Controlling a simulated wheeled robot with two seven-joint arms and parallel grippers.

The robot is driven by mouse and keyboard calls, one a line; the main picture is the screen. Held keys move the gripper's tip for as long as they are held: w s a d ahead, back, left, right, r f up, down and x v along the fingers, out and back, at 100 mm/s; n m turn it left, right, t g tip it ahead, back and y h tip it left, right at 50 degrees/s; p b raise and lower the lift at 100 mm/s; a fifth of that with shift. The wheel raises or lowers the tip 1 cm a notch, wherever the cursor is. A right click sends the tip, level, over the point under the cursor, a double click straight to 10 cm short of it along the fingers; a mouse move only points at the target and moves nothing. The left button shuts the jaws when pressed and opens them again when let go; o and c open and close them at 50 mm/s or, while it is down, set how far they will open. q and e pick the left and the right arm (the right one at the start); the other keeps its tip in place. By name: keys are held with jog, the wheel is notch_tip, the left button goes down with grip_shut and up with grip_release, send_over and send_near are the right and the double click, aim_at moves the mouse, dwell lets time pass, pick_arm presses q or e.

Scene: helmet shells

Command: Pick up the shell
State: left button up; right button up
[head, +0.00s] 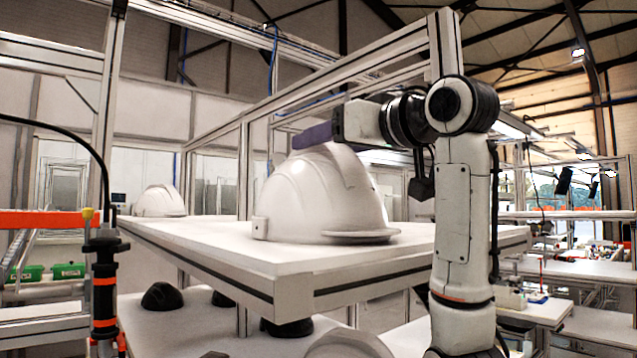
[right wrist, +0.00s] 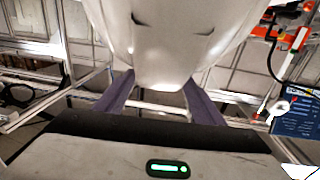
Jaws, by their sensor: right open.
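A white helmet shell (head: 320,195) sits on the upper white tabletop, near its front edge. My right gripper (head: 318,135) comes in from the right, just above the top of this shell in the head view. In the right wrist view the shell (right wrist: 170,45) fills the top middle. The two purple fingers of the right gripper (right wrist: 158,82) are open, with the shell's narrow end seen between them. I cannot tell whether they touch it. A second white shell (head: 160,201) stands farther back on the left of the tabletop. My left gripper is not in view.
An aluminium frame (head: 243,170) rises around the white tabletop (head: 215,245), with a post behind the shell. Dark domes (head: 162,296) and a white shell (head: 350,344) are on the lower shelf. A black pole with orange rings (head: 104,290) stands at the left.

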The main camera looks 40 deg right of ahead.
jog(key=w, duration=0.3)
jog(key=shift+w+d+p, duration=0.15)
jog(key=shift+w+p, duration=0.1)
jog(key=shift+p, duration=0.15)
grip_shut()
